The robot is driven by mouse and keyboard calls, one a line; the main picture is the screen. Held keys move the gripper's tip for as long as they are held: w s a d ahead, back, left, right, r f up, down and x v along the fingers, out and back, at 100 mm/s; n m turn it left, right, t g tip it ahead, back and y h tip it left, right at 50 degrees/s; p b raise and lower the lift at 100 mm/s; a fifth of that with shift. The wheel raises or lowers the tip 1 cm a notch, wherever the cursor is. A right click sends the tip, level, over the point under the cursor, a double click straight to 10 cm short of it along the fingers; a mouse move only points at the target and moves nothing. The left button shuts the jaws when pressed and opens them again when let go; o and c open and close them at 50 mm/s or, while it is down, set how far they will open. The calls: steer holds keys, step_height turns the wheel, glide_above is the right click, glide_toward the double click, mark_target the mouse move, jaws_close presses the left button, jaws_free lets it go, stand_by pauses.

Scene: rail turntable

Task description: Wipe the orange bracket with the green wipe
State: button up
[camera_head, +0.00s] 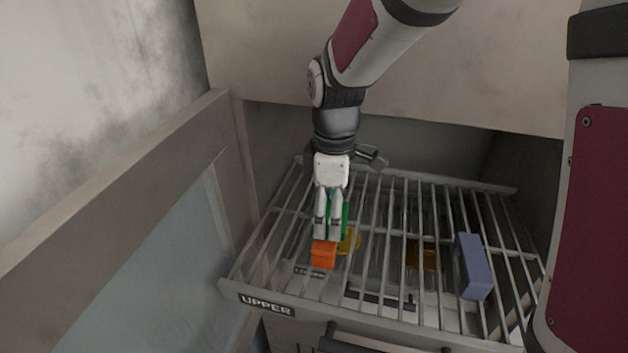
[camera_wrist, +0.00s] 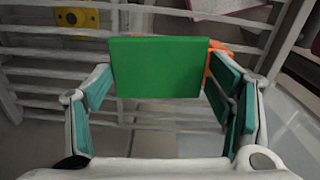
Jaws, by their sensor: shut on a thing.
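My gripper (camera_head: 328,230) points down over the left part of the upper wire rack. It is shut on the green wipe (camera_wrist: 155,68), a flat rectangular slab that spans between the teal finger pads in the wrist view. Only a thin green strip of the wipe (camera_head: 345,217) shows beside the fingers in the head view. The orange bracket (camera_head: 323,256) is on the rack right at the fingertips. In the wrist view the bracket (camera_wrist: 221,62) is mostly hidden behind the wipe's right edge. I cannot tell whether the wipe touches it.
A yellow piece (camera_head: 354,240) lies just right of the bracket. A blue-grey block (camera_head: 473,266) stands at the rack's right, with a brown-amber piece (camera_head: 424,255) left of it. The rack (camera_head: 372,313) has open bars and an "UPPER" label (camera_head: 267,304). A wall and frame (camera_head: 110,195) bound the left.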

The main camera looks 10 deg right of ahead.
stand_by(0.3)
step_height(320, 180, up, 2)
steer(key=shift+r+p, duration=0.2)
steer(key=shift+p, duration=0.3)
steer(key=shift+r+p, duration=0.8)
steer(key=shift+r, duration=1.9)
steer(key=shift+s+r, duration=0.2)
steer(key=shift+r, duration=0.15)
steer(key=shift+w+f, duration=0.1)
steer(key=shift+f, duration=0.1)
